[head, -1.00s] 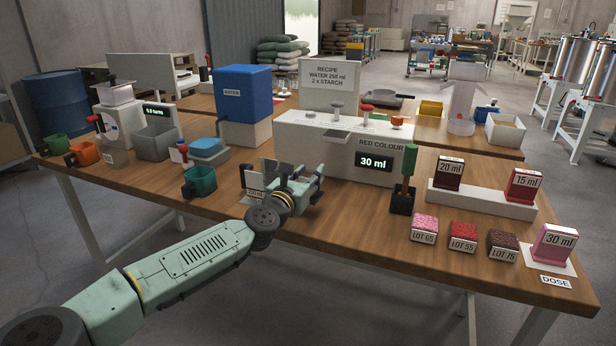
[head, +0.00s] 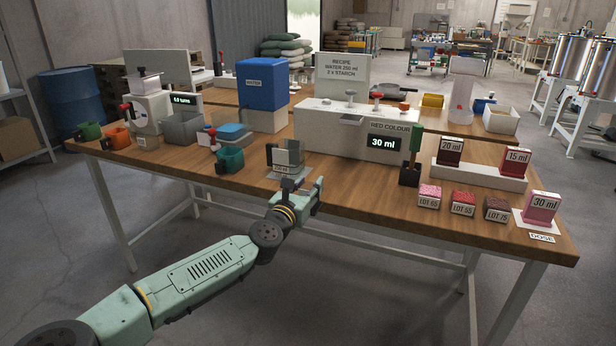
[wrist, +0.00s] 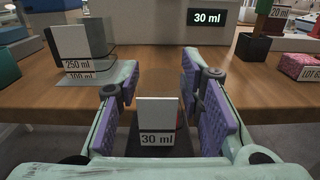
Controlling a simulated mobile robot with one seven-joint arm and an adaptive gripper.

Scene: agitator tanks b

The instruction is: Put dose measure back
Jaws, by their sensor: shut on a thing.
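In the wrist view, a small grey measure with a 30 ml label (wrist: 157,125) sits between the two purple pads of my gripper (wrist: 160,110), with a dark body behind the label. My gripper is shut on it. In the head view, my gripper (head: 303,193) is just off the front edge of the table, and the held measure is too small to make out.
The wooden table (head: 360,193) has bare space in front of the red colour dispenser (head: 330,130). Right are a green-handled tool in a black holder (head: 410,175), lot blocks (head: 462,202) and a pink 30 ml block (head: 541,206) on a DOSE mat. A teal cup (head: 231,160) stands left.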

